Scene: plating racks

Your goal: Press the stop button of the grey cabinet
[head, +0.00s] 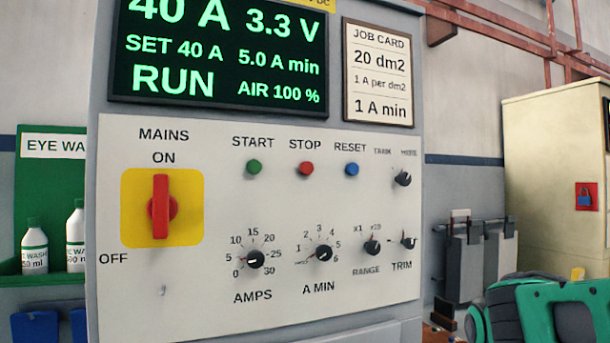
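The grey cabinet (408,110) fills the left and middle of the head view, with a pale control panel (200,300) on its front. The stop button (306,168) is a small round red button under the word STOP, in the upper middle of the panel. A green start button (254,167) is to its left and a blue reset button (351,169) to its right. Nothing covers or touches the stop button. The display (220,60) above reads RUN, 40 A and 3.3 V. My gripper's fingers are not in view.
A red mains switch (160,207) points to ON at the left. Several black knobs (323,254) line the lower panel. A green-and-dark shape (540,310), perhaps part of my arm, is at the bottom right. A cream cabinet (548,150) stands behind it. Bottles (35,247) sit at left.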

